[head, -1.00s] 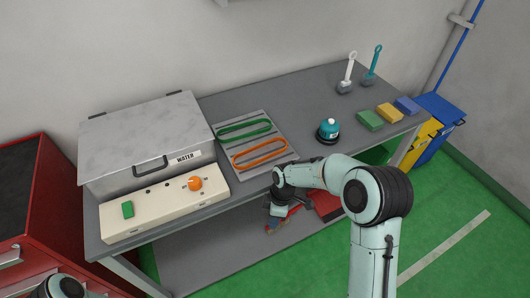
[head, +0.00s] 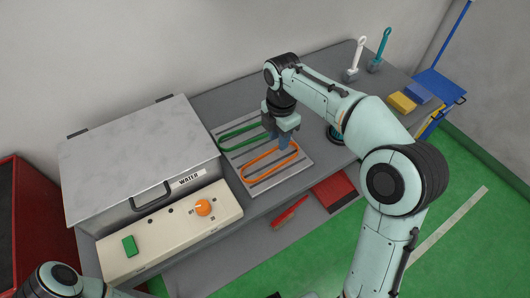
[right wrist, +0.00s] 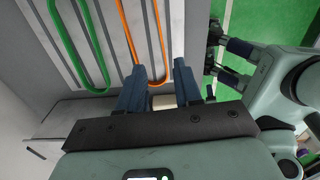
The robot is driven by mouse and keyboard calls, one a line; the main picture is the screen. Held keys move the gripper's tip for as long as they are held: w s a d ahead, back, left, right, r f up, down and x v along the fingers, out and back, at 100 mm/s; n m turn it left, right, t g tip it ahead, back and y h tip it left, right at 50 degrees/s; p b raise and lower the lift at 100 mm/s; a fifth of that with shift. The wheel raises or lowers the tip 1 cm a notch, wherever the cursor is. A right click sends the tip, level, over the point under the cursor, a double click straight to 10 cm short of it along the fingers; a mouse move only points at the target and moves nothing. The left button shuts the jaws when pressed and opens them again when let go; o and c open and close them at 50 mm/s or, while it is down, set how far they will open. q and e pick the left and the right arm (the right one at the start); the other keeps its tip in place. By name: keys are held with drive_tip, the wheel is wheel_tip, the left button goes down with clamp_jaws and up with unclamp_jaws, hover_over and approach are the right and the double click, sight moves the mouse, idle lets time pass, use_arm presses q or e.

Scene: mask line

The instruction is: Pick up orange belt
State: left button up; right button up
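The orange belt (head: 272,173) is a long loop lying on a grey slatted board (head: 262,192) on the table, in front of the green belt (head: 225,143). In the right wrist view, the orange belt (right wrist: 160,45) runs down toward my fingers, and part of its lower end is hidden by them. My right gripper (head: 283,145) is open, points down and appears to be above the belt. In the right wrist view, the fingers of my right gripper (right wrist: 158,78) are apart with nothing held. My left gripper (right wrist: 214,55) shows open and empty at the right of that view.
A metal box (head: 140,155) and a cream control panel (head: 170,233) with an orange knob stand left of the board. A teal-topped round object (head: 335,134) is partly behind my right arm.

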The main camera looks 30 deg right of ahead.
hover_over(276, 166)
drive_tip(key=s, duration=0.1)
drive_tip(key=f+b, duration=0.1)
drive_tip(key=f, duration=0.5)
drive_tip(key=shift+d+f, duration=0.1)
drive_tip(key=shift+d, duration=0.1)
drive_tip(key=shift+w+f, duration=0.15)
drive_tip(key=shift+f, duration=0.4)
drive_tip(key=f, duration=0.5)
drive_tip(key=shift+w+a, duration=0.15)
drive_tip(key=shift+w, duration=0.1)
use_arm(q)
drive_tip(key=shift+s+f, duration=0.9)
drive_tip(key=shift+f, duration=0.05)
use_arm(e)
drive_tip(key=shift+r, duration=0.1)
clamp_jaws()
